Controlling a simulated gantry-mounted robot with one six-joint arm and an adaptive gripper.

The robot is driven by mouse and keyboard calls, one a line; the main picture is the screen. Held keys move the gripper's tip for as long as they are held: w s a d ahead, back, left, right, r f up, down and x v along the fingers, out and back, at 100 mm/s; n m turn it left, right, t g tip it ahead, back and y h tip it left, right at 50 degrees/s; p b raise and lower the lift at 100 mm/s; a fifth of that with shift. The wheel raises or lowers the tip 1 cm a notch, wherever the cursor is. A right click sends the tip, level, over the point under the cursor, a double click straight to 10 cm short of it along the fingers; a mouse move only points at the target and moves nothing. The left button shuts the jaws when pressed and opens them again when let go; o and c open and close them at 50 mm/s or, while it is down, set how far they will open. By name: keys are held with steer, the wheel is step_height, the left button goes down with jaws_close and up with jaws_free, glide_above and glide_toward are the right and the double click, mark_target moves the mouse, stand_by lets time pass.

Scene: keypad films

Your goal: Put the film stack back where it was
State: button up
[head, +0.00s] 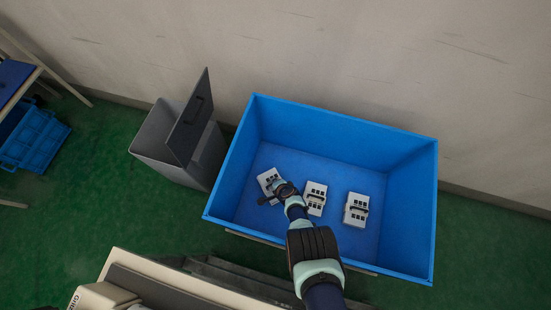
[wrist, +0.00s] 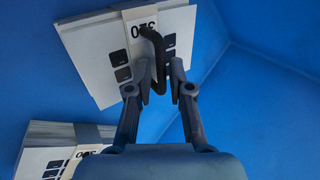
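A white film stack (wrist: 93,58) with black keypad squares, a pale printed band and a black handle (wrist: 158,55) fills the top of the wrist view. In the head view this stack (head: 266,178) is at the left of the blue bin, turned at an angle to the others. My gripper (wrist: 163,68) has its two fingers close together around the handle and appears shut on it. My gripper (head: 285,190) partly covers the stack in the head view. I cannot tell whether the stack touches the bin floor.
Two similar stacks lie in the blue bin (head: 345,129): a middle one (head: 316,191) close to my gripper and a right one (head: 357,203). One also shows in the wrist view (wrist: 48,140). A grey lidded container (head: 160,140) stands left of the bin. The bin's right floor is clear.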

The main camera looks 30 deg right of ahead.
steer(key=shift+o, duration=0.5)
steer(key=shift+r, duration=0.1)
steer(key=shift+r+p, duration=0.3)
steer(key=shift+p, duration=0.15)
steer(key=p+v, duration=1.1)
steer(key=p, duration=0.2)
steer(key=shift+s+r, duration=0.2)
steer(key=shift+s, duration=0.05)
steer(key=shift+w, duration=0.15)
